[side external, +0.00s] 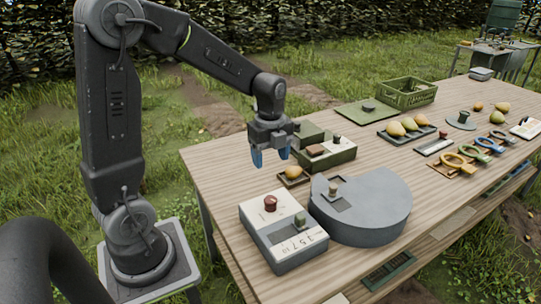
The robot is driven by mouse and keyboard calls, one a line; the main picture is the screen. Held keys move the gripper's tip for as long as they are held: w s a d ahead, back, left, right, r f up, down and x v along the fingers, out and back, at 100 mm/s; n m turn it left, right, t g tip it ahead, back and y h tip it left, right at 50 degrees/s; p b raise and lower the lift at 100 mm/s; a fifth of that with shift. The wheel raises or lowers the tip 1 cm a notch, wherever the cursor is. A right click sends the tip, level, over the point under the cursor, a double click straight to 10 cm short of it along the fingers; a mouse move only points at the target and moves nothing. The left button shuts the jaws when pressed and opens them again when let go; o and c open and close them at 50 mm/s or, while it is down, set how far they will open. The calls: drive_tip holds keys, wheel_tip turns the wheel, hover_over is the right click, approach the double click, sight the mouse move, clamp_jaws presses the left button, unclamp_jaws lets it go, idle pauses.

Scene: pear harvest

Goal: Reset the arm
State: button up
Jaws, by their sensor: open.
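My gripper (270,157) hangs above the near left part of the wooden table, with its blue fingertips pointing down. It is open and nothing shows between the fingers. It is above and a little left of a small dark tray (283,181) holding a yellow-orange fruit (293,172), and apart from it. The arm is raised, with its elbow at the top edge of the view.
A green crate (407,94) and several coloured ring tools (458,161) stand farther back. Bare wood (222,160) shows at the left edge.

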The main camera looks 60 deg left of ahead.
drive_tip(key=s+d+r+n+t, duration=0.5)
drive_tip(key=s+d+r+n, duration=0.5)
drive_tip(key=n, duration=0.8)
drive_tip(key=s+d, duration=0.1)
drive_tip(key=s, duration=0.2)
drive_tip(key=shift+s+d+t, duration=0.15)
drive_tip(key=shift+s+t, duration=0.15)
drive_tip(key=shift+s, duration=0.05)
